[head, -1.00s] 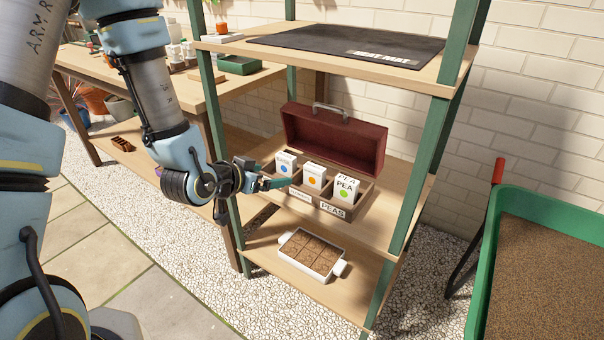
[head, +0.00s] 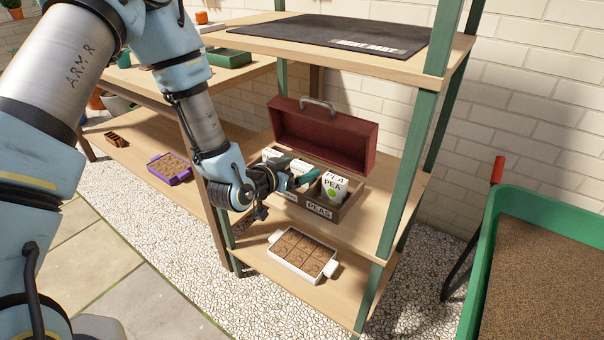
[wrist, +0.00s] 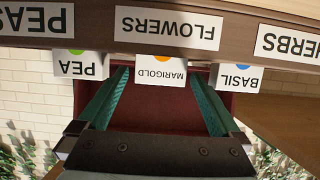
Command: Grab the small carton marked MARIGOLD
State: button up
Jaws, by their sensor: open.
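The MARIGOLD carton (wrist: 160,74) is white with an orange dot. It stands in the middle compartment, labelled FLOWERS, of a wooden seed box (head: 348,208). The wrist view is upside down. There, my gripper (wrist: 159,80) is open, with one teal finger on each side of the carton and a narrow gap at each side. In the head view my gripper (head: 298,172) is at the box and hides most of this carton. The PEA carton (wrist: 82,65) is beyond one finger and the BASIL carton (wrist: 235,78) beyond the other.
A shelf board (head: 365,38) with a dark mat is above, and a green post (head: 405,170) is at the right. A white tray of soil blocks (head: 302,255) sits on the shelf below.

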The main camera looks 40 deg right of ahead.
jog(key=shift+x, duration=1)
jog(key=c, duration=1.3)
jog(key=shift+r, duration=0.15)
